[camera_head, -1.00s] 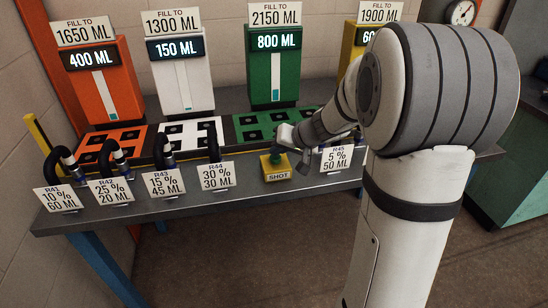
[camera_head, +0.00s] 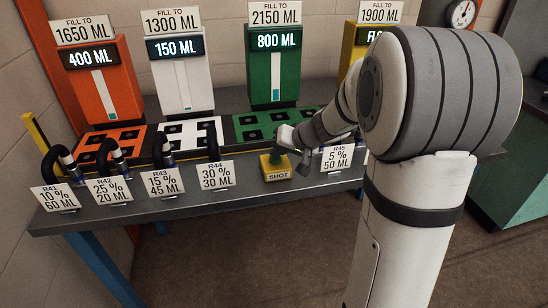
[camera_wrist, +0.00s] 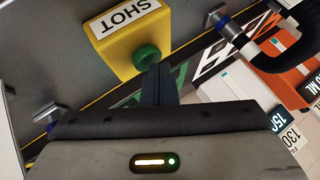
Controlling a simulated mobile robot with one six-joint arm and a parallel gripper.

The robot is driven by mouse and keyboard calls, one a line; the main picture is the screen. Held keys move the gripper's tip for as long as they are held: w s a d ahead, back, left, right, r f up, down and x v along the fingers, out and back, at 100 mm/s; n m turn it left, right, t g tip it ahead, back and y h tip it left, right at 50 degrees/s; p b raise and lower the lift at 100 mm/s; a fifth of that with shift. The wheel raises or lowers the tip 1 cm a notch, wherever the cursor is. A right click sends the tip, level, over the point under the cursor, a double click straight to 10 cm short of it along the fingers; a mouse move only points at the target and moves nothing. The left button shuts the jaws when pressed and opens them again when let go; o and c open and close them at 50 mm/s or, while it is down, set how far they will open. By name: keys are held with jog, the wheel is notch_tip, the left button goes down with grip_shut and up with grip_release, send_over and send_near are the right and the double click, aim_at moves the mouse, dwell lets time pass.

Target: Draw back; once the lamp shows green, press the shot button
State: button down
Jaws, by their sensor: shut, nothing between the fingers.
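The shot button is a green dome (camera_wrist: 147,57) on a yellow box marked SHOT (camera_wrist: 125,35). The yellow box also shows in the head view (camera_head: 276,169), at the front edge of the bench. My gripper (camera_wrist: 158,66) is shut and empty, its dark fingertips right at the button's edge. I cannot tell whether they touch it. In the head view my forearm and wrist partly cover the button. A small lit bar with a green dot (camera_wrist: 172,161) shows on my wrist housing; I cannot identify another lamp.
The bench (camera_head: 120,217) carries orange (camera_head: 103,85), white (camera_head: 182,75), green (camera_head: 275,65) and partly hidden yellow (camera_head: 352,60) dispensers. They read 400, 150 and 800 ML; the yellow display is cut off. Black hoses (camera_head: 108,150) and tags line the front edge.

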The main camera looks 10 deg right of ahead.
aim_at(278, 159)
dwell(0.4)
jog(key=shift+r+p, duration=0.35)
jog(key=shift+r, duration=0.45)
jog(key=shift+r+p, duration=1.4)
jog(key=shift+r, duration=1.15)
